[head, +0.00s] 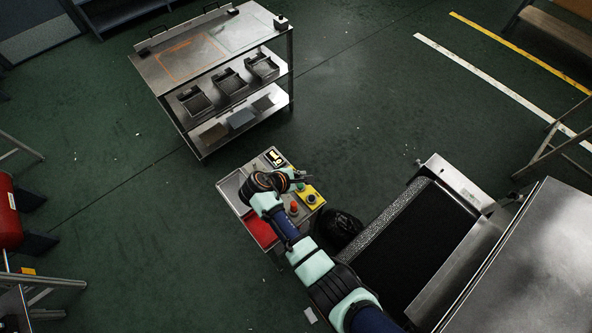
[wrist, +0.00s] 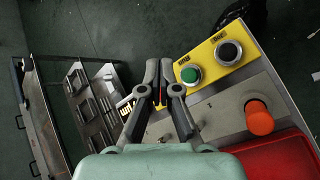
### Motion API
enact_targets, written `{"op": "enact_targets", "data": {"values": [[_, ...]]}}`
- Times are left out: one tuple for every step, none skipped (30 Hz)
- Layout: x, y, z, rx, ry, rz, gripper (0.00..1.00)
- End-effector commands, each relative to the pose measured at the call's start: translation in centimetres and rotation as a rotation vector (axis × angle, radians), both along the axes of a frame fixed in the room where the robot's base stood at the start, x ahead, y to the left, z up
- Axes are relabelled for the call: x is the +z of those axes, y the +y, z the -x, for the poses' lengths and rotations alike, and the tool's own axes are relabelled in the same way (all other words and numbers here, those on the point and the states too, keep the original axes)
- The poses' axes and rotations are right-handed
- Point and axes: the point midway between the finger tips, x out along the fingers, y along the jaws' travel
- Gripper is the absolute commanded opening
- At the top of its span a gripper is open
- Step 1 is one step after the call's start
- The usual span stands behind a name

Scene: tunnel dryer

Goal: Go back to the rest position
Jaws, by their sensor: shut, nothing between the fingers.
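My gripper (wrist: 161,100) is shut and empty in the wrist view, with its fingertips together. In the head view my gripper (head: 296,175) is small and hovers over a control stand (head: 232,190), near its yellow button box (head: 310,197). The wrist view shows the yellow box (wrist: 214,60) just right of the fingers, with a green button (wrist: 190,75) and a black button (wrist: 229,51). A red knob (wrist: 259,117) stands on the grey panel at the lower right; it also shows in the head view (head: 294,207). I cannot tell whether the fingers touch anything.
A steel shelf table (head: 180,40) with several trays stands behind the control stand. A conveyor (head: 400,240) with a dark belt lies to the right, beside a large metal housing (head: 535,270). A red tray (head: 259,230) is on the stand. Green floor is open at left and upper middle.

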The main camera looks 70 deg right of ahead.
Motion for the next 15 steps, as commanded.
{"op": "enact_targets", "data": {"values": [[0.0, 0.0, 0.0, 0.0, 0.0, 0.0, 0.0], [0.0, 0.0, 0.0, 0.0, 0.0, 0.0, 0.0], [0.0, 0.0, 0.0, 0.0, 0.0, 0.0, 0.0], [0.0, 0.0, 0.0, 0.0, 0.0, 0.0, 0.0], [0.0, 0.0, 0.0, 0.0, 0.0, 0.0, 0.0], [0.0, 0.0, 0.0, 0.0, 0.0, 0.0, 0.0], [0.0, 0.0, 0.0, 0.0, 0.0, 0.0, 0.0], [0.0, 0.0, 0.0, 0.0, 0.0, 0.0, 0.0], [0.0, 0.0, 0.0, 0.0, 0.0, 0.0, 0.0], [0.0, 0.0, 0.0, 0.0, 0.0, 0.0, 0.0], [0.0, 0.0, 0.0, 0.0, 0.0, 0.0, 0.0], [0.2, 0.2, -0.3, 0.001, -0.017, 0.001, 0.0], [0.4, 0.6, -0.8, 0.001, -0.043, 0.003, 0.0], [0.8, 1.3, -1.6, 0.001, -0.083, 0.002, 0.0], [1.6, 2.4, -2.9, 0.0, -0.157, 0.001, 0.0]]}}
